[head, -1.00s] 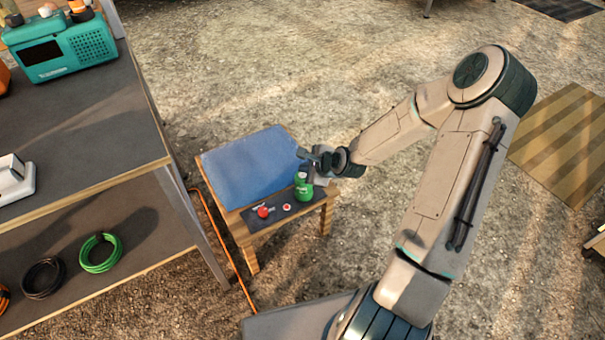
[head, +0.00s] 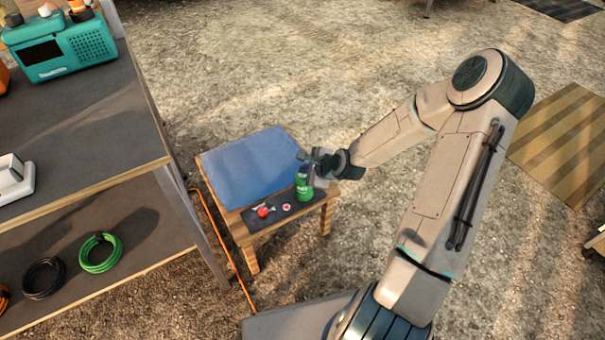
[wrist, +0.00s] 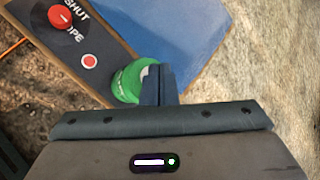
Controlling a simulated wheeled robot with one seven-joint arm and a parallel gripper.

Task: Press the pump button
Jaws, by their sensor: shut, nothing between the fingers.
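A dark panel (head: 274,213) lies on the front of a small wooden table. It carries a small red round button with a pale ring (head: 286,207), also in the wrist view (wrist: 89,61). Left of it is a red knob (head: 263,211) with the lettering "SHUT" beside it in the wrist view (wrist: 60,17). A green bottle-like container (head: 304,187) stands at the panel's right end. My gripper (head: 308,156) is shut and empty above the container. In the wrist view its fingers (wrist: 158,78) partly hide the container's pale top (wrist: 147,71); I cannot tell whether they touch.
A blue cloth or mat (head: 250,165) covers the back of the wooden table (head: 330,190). A shelf unit (head: 90,130) with a teal radio (head: 60,48) and coiled cables stands at left. An orange cable (head: 225,250) runs between shelf and table. Gravel ground is open behind.

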